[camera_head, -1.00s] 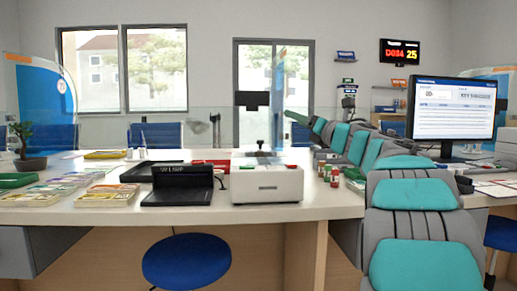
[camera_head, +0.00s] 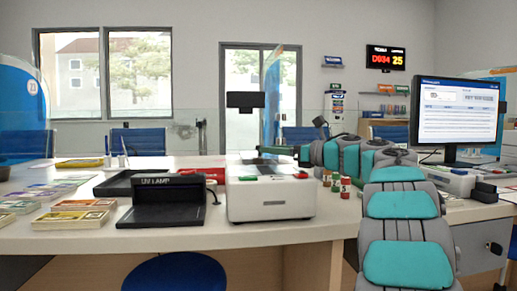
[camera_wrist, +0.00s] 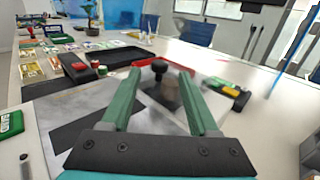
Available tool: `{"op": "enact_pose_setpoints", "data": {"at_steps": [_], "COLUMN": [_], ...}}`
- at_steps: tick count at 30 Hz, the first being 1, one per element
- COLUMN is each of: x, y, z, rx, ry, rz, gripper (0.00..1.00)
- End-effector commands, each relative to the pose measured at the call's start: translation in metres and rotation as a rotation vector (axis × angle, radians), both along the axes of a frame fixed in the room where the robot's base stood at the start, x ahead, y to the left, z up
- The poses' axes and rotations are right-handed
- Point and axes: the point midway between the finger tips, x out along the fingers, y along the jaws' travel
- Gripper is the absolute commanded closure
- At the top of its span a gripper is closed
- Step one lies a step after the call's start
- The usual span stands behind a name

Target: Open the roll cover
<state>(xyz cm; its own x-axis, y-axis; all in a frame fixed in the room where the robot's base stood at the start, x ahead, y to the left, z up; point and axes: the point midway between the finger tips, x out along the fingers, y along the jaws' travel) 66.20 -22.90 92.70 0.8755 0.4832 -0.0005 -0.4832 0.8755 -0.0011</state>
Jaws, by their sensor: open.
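A white boxy machine (camera_head: 268,198) stands on the counter in the head view. In the wrist view, its top has a pale glossy panel (camera_wrist: 85,103), apparently a clear cover. A dark knob (camera_wrist: 160,66) stands up from it, with a brownish cylinder beside or beneath it; I cannot tell which. My gripper (camera_head: 268,151) is above the machine's back part. In the wrist view, its two green fingers (camera_wrist: 155,78) are apart, with the knob and cylinder appearing between them. Contact with the knob cannot be told. The cover looks shut, though its hinge is not clear.
A black UV lamp (camera_head: 168,198) stands left of the machine. Small red and green bottles (camera_head: 336,182) stand to its right, near my arm. Stacks of banknotes (camera_head: 72,216) lie at the left. A monitor (camera_head: 455,113) stands at the right. A black screen (camera_head: 245,99) rises behind the machine.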

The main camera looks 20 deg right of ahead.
Motion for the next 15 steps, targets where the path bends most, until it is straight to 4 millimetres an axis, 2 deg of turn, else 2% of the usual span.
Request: {"op": "enact_pose_setpoints", "data": {"at_steps": [7, 15], "x": [0.033, 0.046], "y": [0.018, 0.026], "z": [0.000, 0.000], "rx": [0.000, 0.002], "ry": [0.000, 0.000], "rz": [0.003, 0.001], "gripper": [0.39, 0.39]}}
